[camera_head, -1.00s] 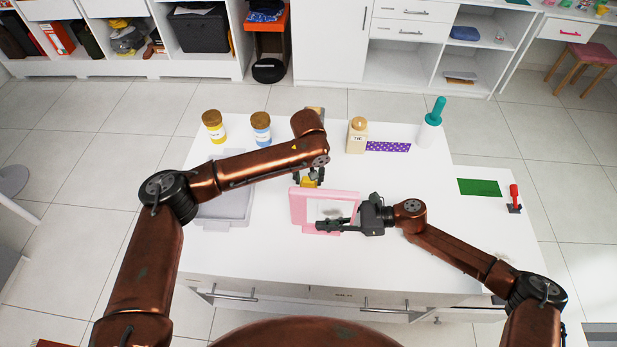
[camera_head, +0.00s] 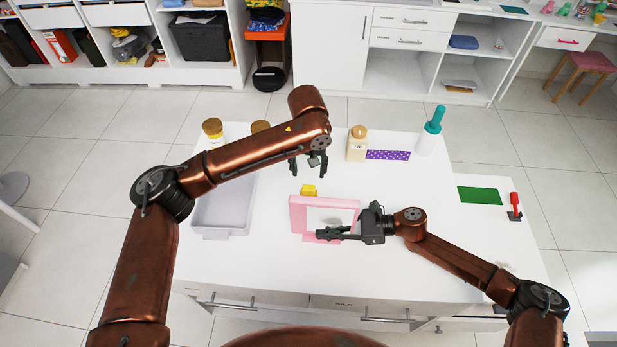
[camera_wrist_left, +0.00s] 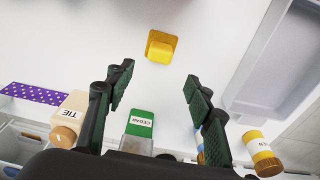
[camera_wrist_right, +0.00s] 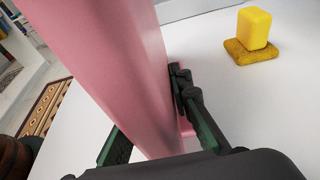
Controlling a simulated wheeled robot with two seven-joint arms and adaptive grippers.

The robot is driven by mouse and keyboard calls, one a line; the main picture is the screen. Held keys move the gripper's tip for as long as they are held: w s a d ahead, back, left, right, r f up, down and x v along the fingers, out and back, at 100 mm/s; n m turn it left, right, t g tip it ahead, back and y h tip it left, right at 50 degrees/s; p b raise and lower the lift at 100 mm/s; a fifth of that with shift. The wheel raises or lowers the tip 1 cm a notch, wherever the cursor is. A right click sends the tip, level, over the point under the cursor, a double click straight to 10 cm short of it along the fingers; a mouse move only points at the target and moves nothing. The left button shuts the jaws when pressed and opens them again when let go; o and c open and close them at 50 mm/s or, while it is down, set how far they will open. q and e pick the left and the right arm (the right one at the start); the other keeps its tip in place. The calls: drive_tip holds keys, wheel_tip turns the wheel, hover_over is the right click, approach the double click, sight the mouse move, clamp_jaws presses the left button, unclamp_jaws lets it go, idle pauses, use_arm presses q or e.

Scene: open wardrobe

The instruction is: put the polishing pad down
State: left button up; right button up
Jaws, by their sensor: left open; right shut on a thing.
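The yellow polishing pad (camera_head: 309,190) stands on the white table just behind the pink frame; it also shows in the left wrist view (camera_wrist_left: 161,46). In the right wrist view it is a yellow block (camera_wrist_right: 253,28) on a darker yellow base (camera_wrist_right: 250,52), resting on the tabletop. My left gripper (camera_head: 307,170) is open and empty above and behind the pad, apart from it; its spread fingers show in the left wrist view (camera_wrist_left: 160,88). My right gripper (camera_head: 328,232) is shut on the pink frame (camera_head: 298,214), which stands upright; its fingers straddle the pink side in the right wrist view (camera_wrist_right: 150,130).
A grey tray (camera_head: 218,236) lies at the left of the table. Jars (camera_head: 213,131), a TIE bottle (camera_head: 357,145), a purple dotted strip (camera_head: 388,155) and a teal-handled thing (camera_head: 433,130) line the back. A green mat (camera_head: 480,195) lies right. The table's front right is clear.

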use_arm(q)
drive_tip(key=shift+o, duration=0.6)
drive_tip(key=shift+r, duration=0.8)
hover_over(309, 187)
wheel_tip(309, 187, down, 6)
drive_tip(key=shift+s+f, duration=0.15)
wheel_tip(309, 187, down, 4)
drive_tip(key=shift+a+f, duration=0.1)
drive_tip(key=shift+f, duration=0.55)
drive_tip(key=shift+c, duration=0.4)
drive_tip(key=c, duration=1.2)
drive_tip(key=shift+o, duration=0.2)
wheel_tip(309, 187, up, 10)
